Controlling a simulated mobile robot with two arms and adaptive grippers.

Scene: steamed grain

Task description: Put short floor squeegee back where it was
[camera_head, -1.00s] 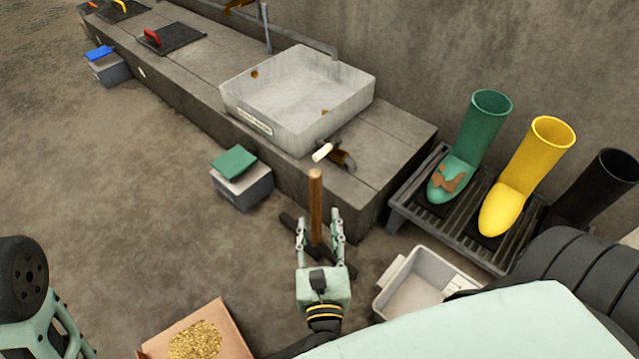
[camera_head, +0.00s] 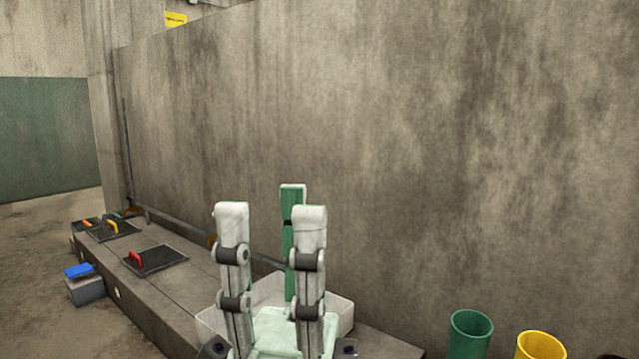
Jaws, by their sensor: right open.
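My right gripper (camera_head: 271,214) is large and close to the camera, its two pale fingers pointing up and spread apart. It is open, and nothing shows clamped between the fingers. The short floor squeegee is not seen in this view. An upright green strip with a dark band (camera_head: 291,205) shows partly behind the right finger; I cannot tell what it is or how far off it stands. My left gripper is out of view.
The concrete ledge (camera_head: 180,310) runs along the wall. The pale basin (camera_head: 342,312) is partly hidden by my gripper. Black mats, one with a red-handled tool (camera_head: 135,258), lie on the ledge.

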